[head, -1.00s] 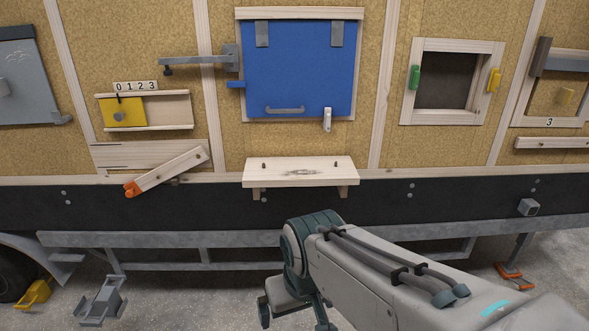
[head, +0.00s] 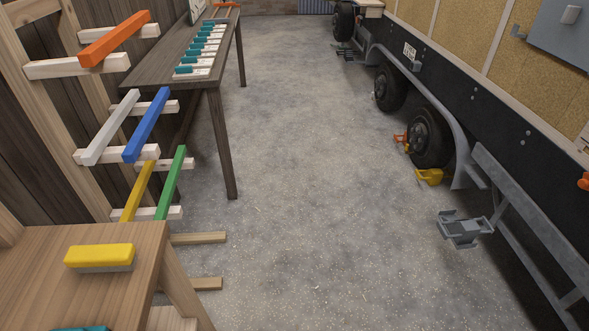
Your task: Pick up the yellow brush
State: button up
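The yellow brush (head: 99,256) lies on a wooden table (head: 52,297) at the lower left of the head view. It has a yellow block-shaped top and a grey underside resting on the wood. Its long side runs roughly left to right. My gripper is not in the head view now, so its distance from the brush cannot be told.
A teal object (head: 80,328) is cut off at the bottom edge. A wall rack holds coloured bars, including a blue one (head: 146,125). A dark bench (head: 160,68) stands behind.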

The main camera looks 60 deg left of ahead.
aim_at(112, 258)
jog(key=u, duration=2.15)
jog(key=i, duration=2.05)
jog(key=u, duration=1.75)
